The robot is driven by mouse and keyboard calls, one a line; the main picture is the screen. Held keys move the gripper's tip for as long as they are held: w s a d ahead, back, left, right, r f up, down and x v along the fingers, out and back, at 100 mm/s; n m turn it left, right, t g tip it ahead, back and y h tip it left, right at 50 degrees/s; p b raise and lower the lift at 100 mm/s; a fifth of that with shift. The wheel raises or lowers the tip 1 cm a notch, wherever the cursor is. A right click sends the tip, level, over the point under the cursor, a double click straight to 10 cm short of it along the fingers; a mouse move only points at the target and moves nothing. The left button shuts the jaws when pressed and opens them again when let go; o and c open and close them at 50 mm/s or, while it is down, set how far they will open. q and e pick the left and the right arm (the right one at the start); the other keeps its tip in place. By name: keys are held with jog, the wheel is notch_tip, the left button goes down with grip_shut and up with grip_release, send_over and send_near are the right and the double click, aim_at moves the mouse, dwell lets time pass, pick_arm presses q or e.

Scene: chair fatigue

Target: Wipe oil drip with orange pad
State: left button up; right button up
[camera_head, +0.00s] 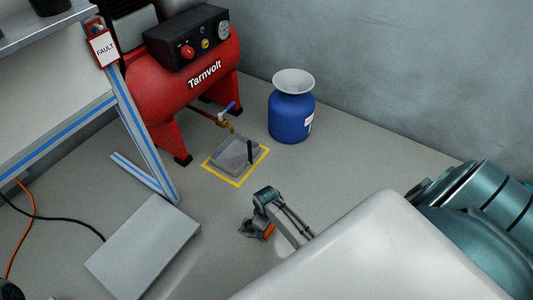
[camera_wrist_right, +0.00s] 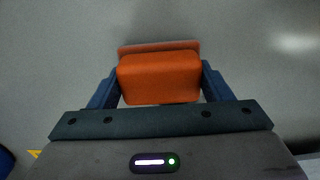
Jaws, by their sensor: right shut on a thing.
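My right gripper (camera_head: 262,222) is low over the floor in front of the compressor, in the middle of the head view. It is shut on the orange pad (camera_wrist_right: 158,78), which sits between its two blue fingers in the right wrist view. A small part of the orange pad (camera_head: 268,232) also shows in the head view. I cannot make out a clear oil drip; a dark grey patch beside the pad cannot be told from the gripper. My left gripper is not in view.
A red compressor (camera_head: 185,75) with a brass valve (camera_head: 226,124) stands behind a grey tray (camera_head: 222,168) inside a yellow floor square (camera_head: 238,185). A blue drum (camera_head: 291,118) with a funnel (camera_head: 293,82) stands right of it. A grey flat box (camera_head: 145,248) lies left.

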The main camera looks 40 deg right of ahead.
jog(key=shift+f+b, duration=0.3)
jog(key=shift+f, duration=0.45)
jog(key=shift+w, duration=0.1)
